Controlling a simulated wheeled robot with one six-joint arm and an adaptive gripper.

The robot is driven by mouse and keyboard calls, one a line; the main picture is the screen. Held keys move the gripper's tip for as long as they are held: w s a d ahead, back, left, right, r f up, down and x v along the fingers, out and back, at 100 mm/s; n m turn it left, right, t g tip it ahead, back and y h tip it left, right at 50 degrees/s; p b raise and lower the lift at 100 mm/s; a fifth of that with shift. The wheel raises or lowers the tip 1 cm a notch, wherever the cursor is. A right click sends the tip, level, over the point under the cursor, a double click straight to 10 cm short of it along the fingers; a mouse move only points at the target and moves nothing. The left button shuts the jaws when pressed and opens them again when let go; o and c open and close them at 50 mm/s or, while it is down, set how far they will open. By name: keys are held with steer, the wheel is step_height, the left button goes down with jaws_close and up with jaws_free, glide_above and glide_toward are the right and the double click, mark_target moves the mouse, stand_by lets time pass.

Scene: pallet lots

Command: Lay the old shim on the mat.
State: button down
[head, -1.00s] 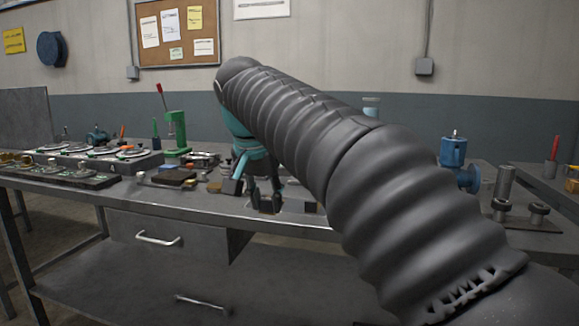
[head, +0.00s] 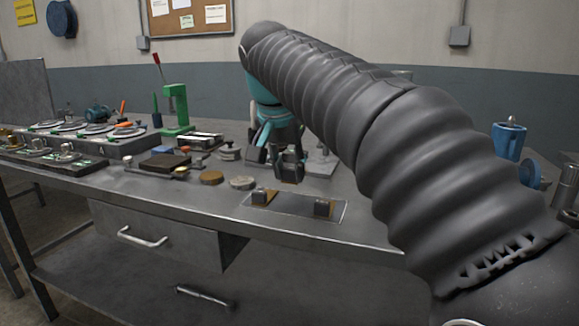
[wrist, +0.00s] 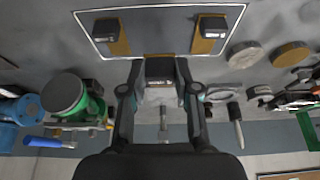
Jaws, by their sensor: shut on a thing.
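My gripper (head: 277,158) is shut on a shim, a dark block with a tan strip (head: 291,173), and holds it above the bench, behind the mat. The held shim (wrist: 159,70) shows between the fingertips of my gripper (wrist: 157,78) in the wrist view. The mat is a grey, light-edged rectangle (head: 290,208) near the bench's front edge; it fills the top of the wrist view (wrist: 158,28). Two similar dark blocks on tan strips lie on it, one left (head: 263,197) and one right (head: 323,208). Its middle is bare. I cannot tell the held shim's wear.
Two round discs, one tan (head: 212,178) and one grey (head: 243,183), lie left of the mat. A green press (head: 177,110) and long fixtures stand farther left. A blue pump-like thing (head: 508,140) stands at right. A drawer (head: 160,235) is below the bench top.

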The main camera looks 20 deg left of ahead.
mark_target(291, 208)
steer(key=shift+s, duration=0.15)
steer(key=shift+f, duration=0.15)
steer(key=shift+f+b, duration=2.15)
steer(key=shift+f, duration=0.6)
steer(key=c, duration=0.8)
jaws_free()
steer(key=shift+o, duration=0.2)
